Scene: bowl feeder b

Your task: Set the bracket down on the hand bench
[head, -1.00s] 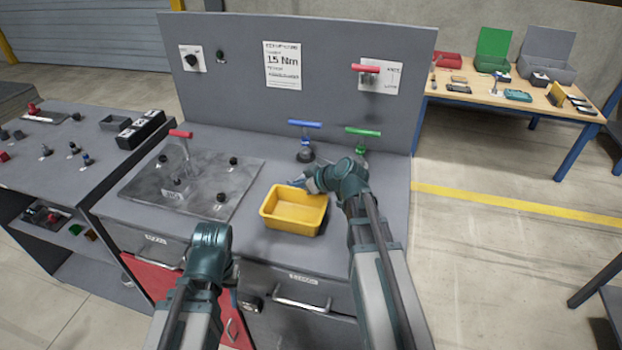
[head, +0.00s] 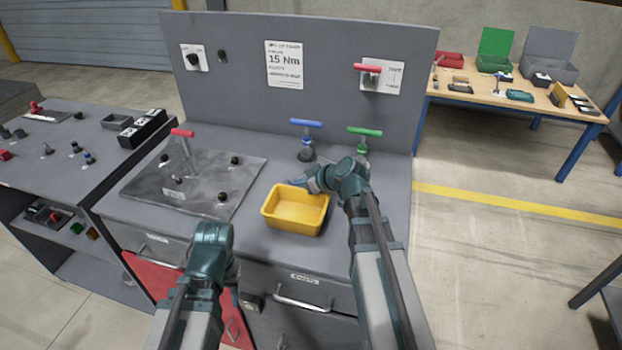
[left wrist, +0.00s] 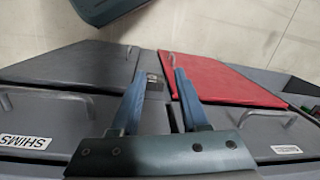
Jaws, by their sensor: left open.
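The grey bench (head: 265,160) stands in front of me with an upright back panel. I cannot make out a bracket for certain in either view. My left gripper (left wrist: 160,78) is open with nothing between its fingers, in front of the bench's drawers and doors. In the head view its fingers are mostly hidden behind my left wrist. My right gripper (head: 312,181) is at the right back rim of the yellow bin (head: 291,222); its fingers are too small and covered to read. The inside of the bin looks empty where it shows.
A metal plate (head: 215,172) with black knobs and a red T-handle (head: 182,132) lies left on the bench. Blue (head: 306,123) and green (head: 364,131) T-handles stand behind the bin. A red door (left wrist: 225,75) shows below. Side tables hold small parts.

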